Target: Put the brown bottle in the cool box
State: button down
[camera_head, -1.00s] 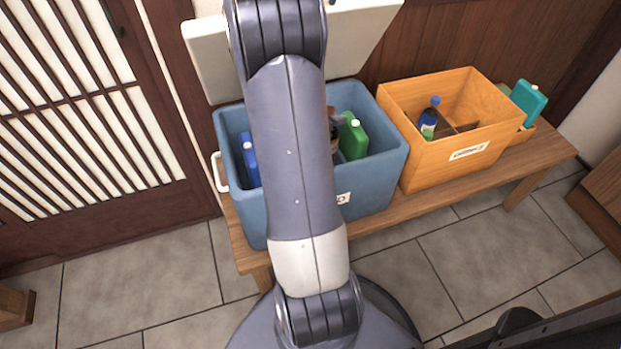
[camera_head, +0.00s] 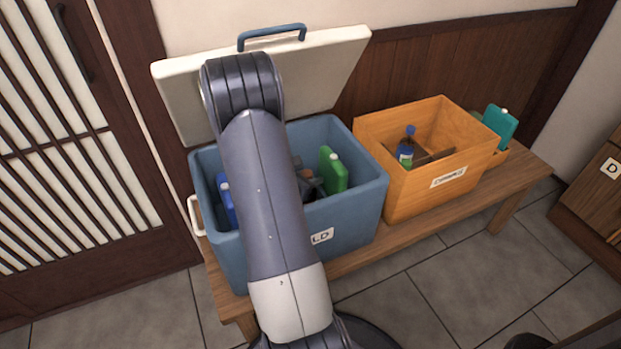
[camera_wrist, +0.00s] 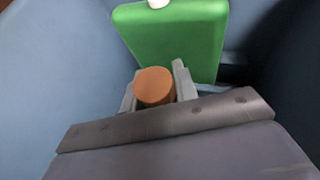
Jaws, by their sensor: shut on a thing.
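The cool box (camera_head: 345,215) is a blue open box on the bench, with its pale lid (camera_head: 320,75) raised behind it. My gripper (camera_wrist: 155,92) is inside the box, shut on the brown bottle (camera_wrist: 154,85), whose round orange-brown top shows between the fingers in the wrist view. My arm hides much of the box in the head view, where only a little of the gripper (camera_head: 312,188) shows. The bottle's lower part is hidden, so I cannot tell whether it touches the box floor.
A green container (camera_head: 333,172) stands in the box just beyond my gripper, and a blue one (camera_head: 226,200) is at its left. An orange crate (camera_head: 440,180) with a blue-capped bottle (camera_head: 406,148) stands to the right. A teal container (camera_head: 500,124) is beyond it.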

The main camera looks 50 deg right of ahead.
jog(key=shift+f, duration=0.2)
jog(key=c, duration=1.1)
grip_release()
jog(key=shift+r, duration=0.15)
jog(key=shift+a+r, duration=0.1)
jog(key=shift+r, duration=0.1)
jog(key=p+v, duration=0.2)
jog(key=v, duration=0.9)
jog(key=shift+a, duration=0.35)
